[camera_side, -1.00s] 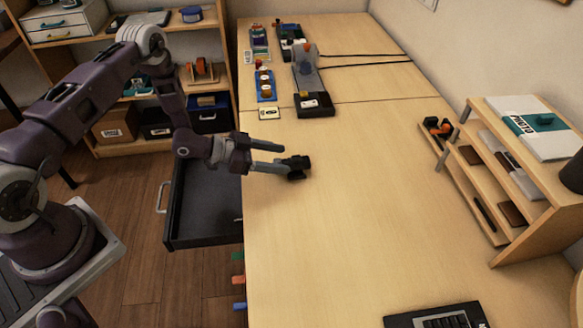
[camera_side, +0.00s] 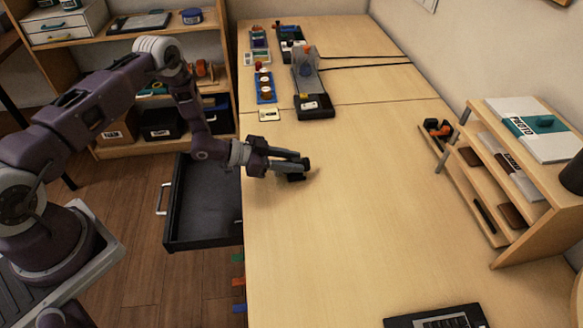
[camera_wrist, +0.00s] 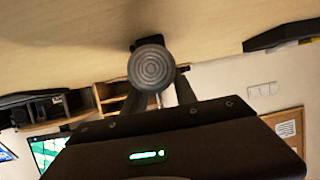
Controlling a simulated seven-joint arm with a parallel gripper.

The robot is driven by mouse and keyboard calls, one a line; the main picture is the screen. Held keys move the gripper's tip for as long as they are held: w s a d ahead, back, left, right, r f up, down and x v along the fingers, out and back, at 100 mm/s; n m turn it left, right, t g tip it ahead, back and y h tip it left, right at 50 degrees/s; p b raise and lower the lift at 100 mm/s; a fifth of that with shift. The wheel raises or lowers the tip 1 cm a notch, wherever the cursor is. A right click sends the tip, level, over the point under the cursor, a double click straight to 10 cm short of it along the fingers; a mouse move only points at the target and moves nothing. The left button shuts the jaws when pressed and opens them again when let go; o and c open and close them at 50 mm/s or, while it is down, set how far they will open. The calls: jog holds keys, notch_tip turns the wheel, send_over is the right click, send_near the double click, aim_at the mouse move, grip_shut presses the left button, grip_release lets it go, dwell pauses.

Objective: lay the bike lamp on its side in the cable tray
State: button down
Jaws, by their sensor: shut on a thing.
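The bike lamp is a small black piece (camera_side: 297,176) at the near left part of the wooden table in the side view. My gripper (camera_side: 303,165) is shut on it, low over the tabletop; I cannot tell whether the lamp still touches the wood. In the wrist view a round, ringed grey face (camera_wrist: 150,67), apparently the lamp's end, shows between my fingers (camera_wrist: 152,90). My fingers hide part of the lamp. I cannot tell for certain which thing is the cable tray; a black tray-like piece (camera_side: 437,317) lies at the table's front edge.
An open, empty black drawer (camera_side: 205,212) sticks out left of the table. A servo set-up (camera_side: 312,103) and a blue strip of parts (camera_side: 265,85) stand at the back. A wooden shelf (camera_side: 530,190) stands at the right. The middle of the table is clear.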

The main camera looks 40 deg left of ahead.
aim_at(291, 161)
jog(key=shift+r, duration=0.15)
notch_tip(291, 161, up, 15)
jog(key=a+f+n+g+y, duration=0.2)
jog(key=a+f+n+y, duration=0.25)
jog(key=a, duration=0.55)
jog(key=a+f+n+g+y, duration=0.25)
jog(key=a+n+y, duration=0.25)
jog(key=a, duration=0.5)
jog(key=s+a+n+g, duration=0.2)
jog(key=s+n+g, duration=0.2)
jog(key=s, duration=0.2)
jog(key=s+d+r+n+g+h, duration=0.2)
jog(key=s+d+r+n+g, duration=0.15)
jog(key=s+d+r, duration=0.3)
jog(key=shift+g+h, duration=0.7)
jog(key=shift+h, duration=0.05)
jog(key=shift+s+a+f, duration=0.1)
jog(key=shift+f, duration=5.75)
jog(key=shift+s+a+f, duration=0.1)
jog(key=shift+f, duration=5.7)
jog(key=shift+f, duration=0.6)
